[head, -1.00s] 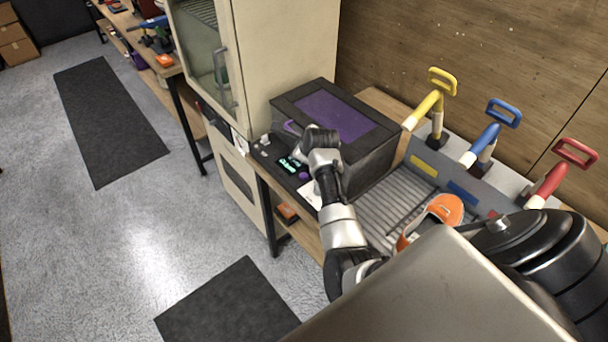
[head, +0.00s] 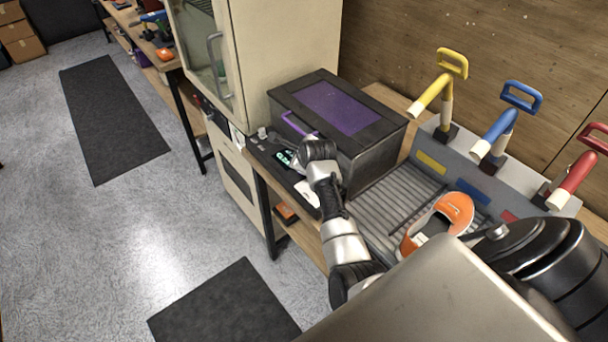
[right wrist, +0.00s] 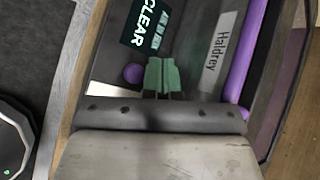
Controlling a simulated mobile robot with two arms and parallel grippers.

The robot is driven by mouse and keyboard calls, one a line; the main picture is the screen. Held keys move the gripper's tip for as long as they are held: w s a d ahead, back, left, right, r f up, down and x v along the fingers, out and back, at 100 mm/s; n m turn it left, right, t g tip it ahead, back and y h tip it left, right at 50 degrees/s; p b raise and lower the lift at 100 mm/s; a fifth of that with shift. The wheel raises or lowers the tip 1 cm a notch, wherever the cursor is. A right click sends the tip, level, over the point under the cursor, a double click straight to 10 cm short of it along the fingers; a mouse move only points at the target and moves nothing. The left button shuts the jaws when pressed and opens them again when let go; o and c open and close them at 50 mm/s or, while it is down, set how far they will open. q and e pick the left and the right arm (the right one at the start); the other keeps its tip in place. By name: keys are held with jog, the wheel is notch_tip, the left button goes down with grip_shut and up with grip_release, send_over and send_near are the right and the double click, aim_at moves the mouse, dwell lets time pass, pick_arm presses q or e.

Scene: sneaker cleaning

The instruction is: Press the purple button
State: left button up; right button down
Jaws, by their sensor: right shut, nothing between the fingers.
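The round purple button (right wrist: 133,73) shows in the right wrist view on a dark panel, beside a display (right wrist: 148,27) reading "CLEAR". My right gripper (right wrist: 161,72) has its green fingertips closed together and empty. They appear just right of the button in that view, not covering it; I cannot tell how high they are above the panel. In the head view my right gripper (head: 301,160) is over the panel at the front of the black box with a purple window (head: 335,108), and the arm hides the button. My left gripper is not in view.
A purple handle (head: 298,126) runs along the box front, close to my right gripper. Yellow, blue and red handles (head: 440,90) stand behind. A cream cabinet (head: 285,60) is left of the box.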

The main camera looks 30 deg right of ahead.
jog(key=shift+s+f, duration=0.25)
jog(key=shift+f, duration=0.45)
jog(key=shift+a+f, duration=0.2)
jog(key=shift+w+f, duration=0.2)
jog(key=shift+w, duration=0.2)
jog(key=shift+s+d, duration=0.1)
jog(key=shift+d, duration=0.1)
jog(key=shift+s+a+r, duration=0.1)
jog(key=shift+r, duration=0.05)
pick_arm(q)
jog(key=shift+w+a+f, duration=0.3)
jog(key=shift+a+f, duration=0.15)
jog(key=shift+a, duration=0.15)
